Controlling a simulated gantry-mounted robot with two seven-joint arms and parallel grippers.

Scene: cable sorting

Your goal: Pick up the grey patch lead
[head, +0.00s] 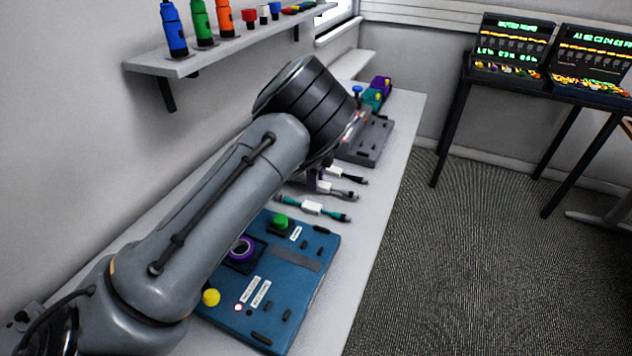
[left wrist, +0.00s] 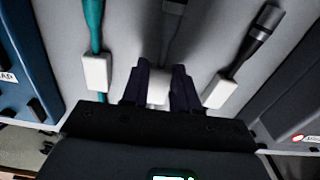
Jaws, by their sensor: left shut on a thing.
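The grey patch lead (head: 341,191) lies on the bench between two other leads, its near part hidden by my left gripper (head: 316,183). In the left wrist view the lead's grey end (left wrist: 173,28) points up the picture, and its white tag shows between the dark fingers of my left gripper (left wrist: 158,90). The fingers are shut on the grey patch lead. I cannot tell whether the lead is clear of the bench. My right gripper is not in view.
A teal lead (head: 325,212) and a black lead (head: 349,175) lie close on either side. A blue panel (head: 318,262) and a grey panel (head: 364,146) flank the leads. A wall shelf (head: 205,59) with bottles hangs above. The bench's right strip is clear.

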